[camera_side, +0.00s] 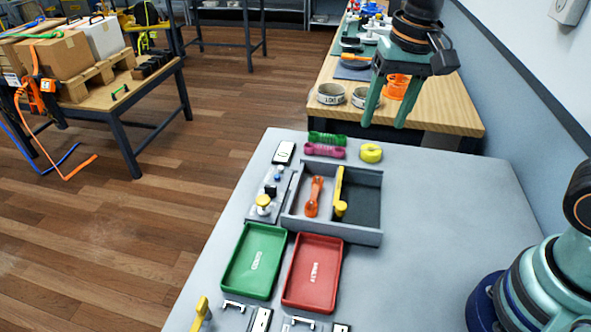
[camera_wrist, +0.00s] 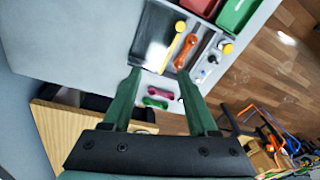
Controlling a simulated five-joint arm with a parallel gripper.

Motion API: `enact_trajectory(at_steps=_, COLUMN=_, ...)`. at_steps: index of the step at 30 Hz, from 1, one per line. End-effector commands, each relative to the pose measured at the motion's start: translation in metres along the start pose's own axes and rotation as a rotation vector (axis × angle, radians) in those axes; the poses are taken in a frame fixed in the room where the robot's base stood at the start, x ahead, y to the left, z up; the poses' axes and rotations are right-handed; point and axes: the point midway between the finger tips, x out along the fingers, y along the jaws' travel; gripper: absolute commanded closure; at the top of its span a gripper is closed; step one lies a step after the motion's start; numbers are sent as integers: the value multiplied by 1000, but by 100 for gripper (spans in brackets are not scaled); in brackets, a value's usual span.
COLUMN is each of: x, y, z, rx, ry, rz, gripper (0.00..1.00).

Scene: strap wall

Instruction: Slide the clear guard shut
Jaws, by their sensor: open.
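A grey open-topped box (camera_side: 330,231) sits on the pale table. Its clear guard (camera_side: 365,205) seems to lie over the dark right part, with a yellow bar (camera_side: 339,190) along its left edge; the pane itself is hard to make out. An orange link-shaped part (camera_side: 314,196) lies in the uncovered left part. In the wrist view the yellow bar (camera_wrist: 173,50) and orange part (camera_wrist: 186,52) lie side by side beyond my fingers, with glare on the guard (camera_wrist: 154,52). My gripper (camera_side: 386,122) is open and empty, above and behind the box, apart from it.
Green (camera_side: 255,262) and red (camera_side: 313,272) trays stand in front of the box. A small panel with a yellow knob (camera_side: 263,201) is at its left. Green and magenta (camera_side: 324,151) parts and a yellow ring (camera_side: 371,153) lie behind it.

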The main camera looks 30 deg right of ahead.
Motion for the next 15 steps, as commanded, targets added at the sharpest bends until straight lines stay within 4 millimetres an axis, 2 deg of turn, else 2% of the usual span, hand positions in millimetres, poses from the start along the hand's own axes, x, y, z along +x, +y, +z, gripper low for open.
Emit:
enact_trajectory(at_steps=1, x=8, y=-12, z=0, rx=47, ry=-38, rz=28, gripper=41)
enact_trajectory(at_steps=7, x=37, y=-49, z=4, rx=263, ry=-139, rz=150, gripper=41)
enact_trajectory(at_steps=12, x=59, y=-70, z=11, rx=398, ry=-177, rz=245, gripper=41)
enact_trajectory(at_steps=15, x=66, y=-77, z=14, rx=443, ry=-185, rz=278, gripper=41)
